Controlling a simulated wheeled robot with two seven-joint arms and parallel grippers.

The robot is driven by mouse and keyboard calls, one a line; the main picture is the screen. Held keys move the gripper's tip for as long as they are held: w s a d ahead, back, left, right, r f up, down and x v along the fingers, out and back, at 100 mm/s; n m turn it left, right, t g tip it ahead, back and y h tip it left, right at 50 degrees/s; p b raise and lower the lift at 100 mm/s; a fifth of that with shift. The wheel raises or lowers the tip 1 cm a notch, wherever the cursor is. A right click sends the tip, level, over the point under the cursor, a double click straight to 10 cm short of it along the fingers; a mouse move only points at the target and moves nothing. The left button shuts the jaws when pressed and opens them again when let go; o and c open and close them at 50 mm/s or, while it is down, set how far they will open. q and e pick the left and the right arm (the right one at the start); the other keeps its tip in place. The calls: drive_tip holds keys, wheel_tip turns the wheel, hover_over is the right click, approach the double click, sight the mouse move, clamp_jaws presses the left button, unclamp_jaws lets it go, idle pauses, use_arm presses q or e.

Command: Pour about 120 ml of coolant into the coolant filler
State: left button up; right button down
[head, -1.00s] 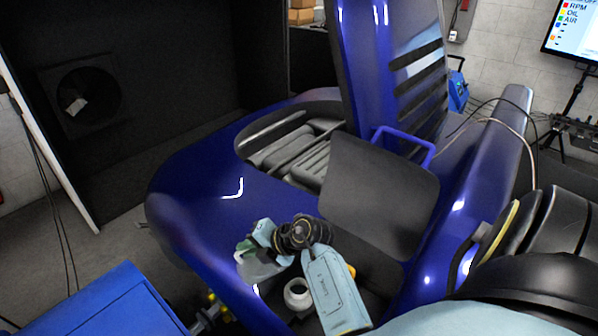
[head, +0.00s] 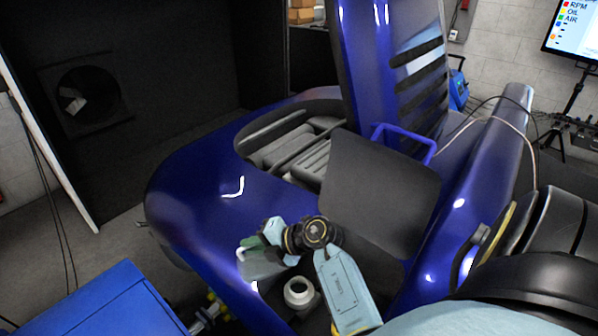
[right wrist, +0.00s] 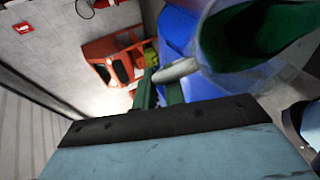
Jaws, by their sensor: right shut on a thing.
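My right gripper (head: 258,243) is shut on the handle of a translucent pale jug (head: 262,268) on the near side of the blue vehicle. The right wrist view shows the green fingers (right wrist: 160,92) at the jug's pale handle (right wrist: 178,70), with dark green coolant (right wrist: 255,35) inside the jug. A white round filler neck (head: 298,292) with an open dark mouth stands just right of the jug in the head view. The jug looks apart from the neck; its exact tilt and height are hard to tell, and no stream shows. My left gripper is out of view.
The blue bodywork (head: 200,195) surrounds the filler area, with a dark upright panel (head: 380,195) behind it. A blue box (head: 100,305) stands at lower left. An orange-red object (right wrist: 110,60) shows in the wrist view.

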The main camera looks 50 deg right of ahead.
drive_tip(key=shift+s+d+t+y+b, duration=0.1)
drive_tip(key=shift+t+y+b, duration=0.2)
drive_tip(key=shift+b, duration=0.1)
idle(0.6)
drive_tip(key=shift+s+d+f+m+t+y+b, duration=0.2)
drive_tip(key=shift+s+d+m+t+y+b, duration=0.1)
drive_tip(key=shift+s+d+t+b, duration=0.25)
idle(0.4)
drive_tip(key=shift+w+f+b, duration=0.1)
drive_tip(key=shift+w+b, duration=0.05)
drive_tip(key=shift+b, duration=0.3)
drive_tip(key=shift+s+d+f+t+y+b, duration=0.2)
drive_tip(key=shift+d+t+y+b, duration=0.1)
drive_tip(key=shift+t+b, duration=0.2)
drive_tip(key=shift+r, duration=0.1)
